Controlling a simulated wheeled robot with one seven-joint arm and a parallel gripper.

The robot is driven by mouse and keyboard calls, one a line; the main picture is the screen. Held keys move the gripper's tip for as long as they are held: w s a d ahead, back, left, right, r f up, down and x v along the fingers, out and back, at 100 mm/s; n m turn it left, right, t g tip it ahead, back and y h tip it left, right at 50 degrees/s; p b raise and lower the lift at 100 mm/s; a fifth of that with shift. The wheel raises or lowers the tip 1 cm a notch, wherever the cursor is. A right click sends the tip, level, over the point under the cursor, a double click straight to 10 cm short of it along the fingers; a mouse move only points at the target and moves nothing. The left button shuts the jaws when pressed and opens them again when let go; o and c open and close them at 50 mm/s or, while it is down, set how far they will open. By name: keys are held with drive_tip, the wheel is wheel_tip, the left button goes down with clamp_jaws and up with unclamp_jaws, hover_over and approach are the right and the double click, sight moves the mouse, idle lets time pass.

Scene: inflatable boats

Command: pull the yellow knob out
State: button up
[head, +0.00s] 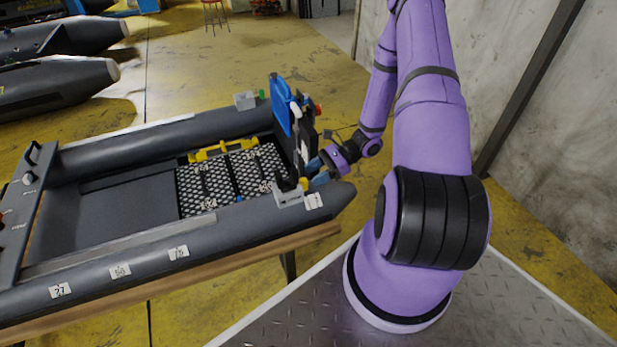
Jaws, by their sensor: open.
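A small yellow piece (304,183), which may be the yellow knob, shows at the near right end of the grey inflatable boat (120,257), beside a grey bracket (289,197). It is tiny and partly covered, so its shape is unclear. My gripper (317,172) is at the boat's stern, just to the right of and above this yellow piece. Its jaws are open, and blue parts show around the fingertips. I cannot tell whether the fingers touch or surround anything.
A blue and black upright panel (283,110) stands at the stern, with a red knob (318,109) at its edge. Other boats (55,84) lie far left. A wall (550,150) bounds the right.

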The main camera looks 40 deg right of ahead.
drive_tip(key=shift+x, duration=1.3)
drive_tip(key=shift+c, duration=0.2)
clamp_jaws()
drive_tip(key=shift+s+d, duration=0.2)
drive_tip(key=shift+d, duration=0.4)
drive_tip(key=shift+s+d, duration=0.2)
drive_tip(key=shift+d, duration=0.4)
drive_tip(key=shift+o, duration=0.2)
unclamp_jaws()
drive_tip(key=v, duration=1)
drive_tip(key=shift+d, duration=0.35)
drive_tip(key=shift+r, duration=0.15)
